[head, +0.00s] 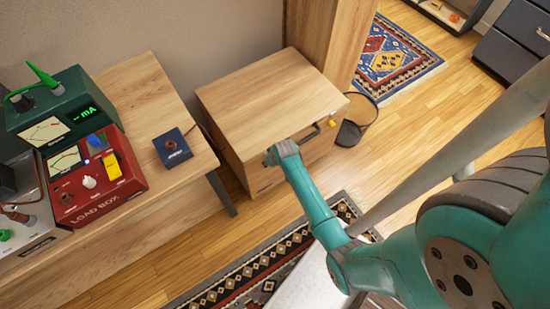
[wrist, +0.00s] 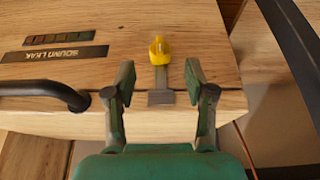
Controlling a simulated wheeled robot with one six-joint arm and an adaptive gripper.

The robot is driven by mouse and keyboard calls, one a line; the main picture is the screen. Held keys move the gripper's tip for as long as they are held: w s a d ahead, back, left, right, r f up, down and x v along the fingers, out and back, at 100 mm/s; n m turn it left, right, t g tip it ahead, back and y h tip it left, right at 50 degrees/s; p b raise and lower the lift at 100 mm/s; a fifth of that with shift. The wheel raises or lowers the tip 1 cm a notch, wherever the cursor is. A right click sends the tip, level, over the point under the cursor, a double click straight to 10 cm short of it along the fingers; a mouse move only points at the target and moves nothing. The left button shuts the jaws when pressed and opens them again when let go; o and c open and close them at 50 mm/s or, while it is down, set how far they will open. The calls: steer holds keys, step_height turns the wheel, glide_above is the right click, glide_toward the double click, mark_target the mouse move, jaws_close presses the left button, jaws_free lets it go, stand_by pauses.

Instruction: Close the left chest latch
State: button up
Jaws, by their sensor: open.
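The wooden chest (head: 270,95) stands on the floor with its lid down. In the wrist view a latch with a yellow tab (wrist: 160,47) and a grey metal strap lies on the chest's wooden face (wrist: 215,60). Its strap runs to a grey plate (wrist: 161,98) near a seam. My gripper (wrist: 159,78) is open, with one finger on each side of the strap; I cannot tell whether they touch it. In the head view my gripper's wrist is at the chest's near front corner and hides this latch. Another yellow latch (head: 333,122) shows farther right.
A black handle (wrist: 45,92) is left of the latch in the wrist view, near a "SOUND LEAK" label (wrist: 55,53). A wooden bench (head: 130,215) with a red load box (head: 95,178) stands left. A dark round bin (head: 350,133) stands right of the chest.

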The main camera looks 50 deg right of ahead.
steer(key=d+v, duration=0.1)
steer(key=v, duration=0.6)
steer(key=shift+a+r, duration=0.25)
steer(key=shift+a, duration=0.3)
steer(key=shift+s, duration=0.1)
steer(key=s+a+r+n+t, duration=0.1)
steer(key=s+a+r+t, duration=0.15)
steer(key=s+a, duration=0.5)
steer(key=s+a+r+t, duration=0.2)
steer(key=s+a+r, duration=0.1)
steer(key=s+a, duration=0.4)
steer(key=s+a+r+t, duration=0.2)
steer(key=s+r, duration=0.2)
steer(key=r, duration=0.4)
steer(key=s+a+r+n+t+y, duration=0.1)
steer(key=s+r+t, duration=0.1)
steer(key=s+r, duration=0.3)
steer(key=s+a+r+n+t, duration=0.1)
steer(key=s+r, duration=0.4)
steer(key=r, duration=0.6)
steer(key=shift+a+r+t, duration=0.3)
steer(key=shift+a+t, duration=0.25)
steer(key=shift+a, duration=0.25)
steer(key=shift+s, duration=0.1)
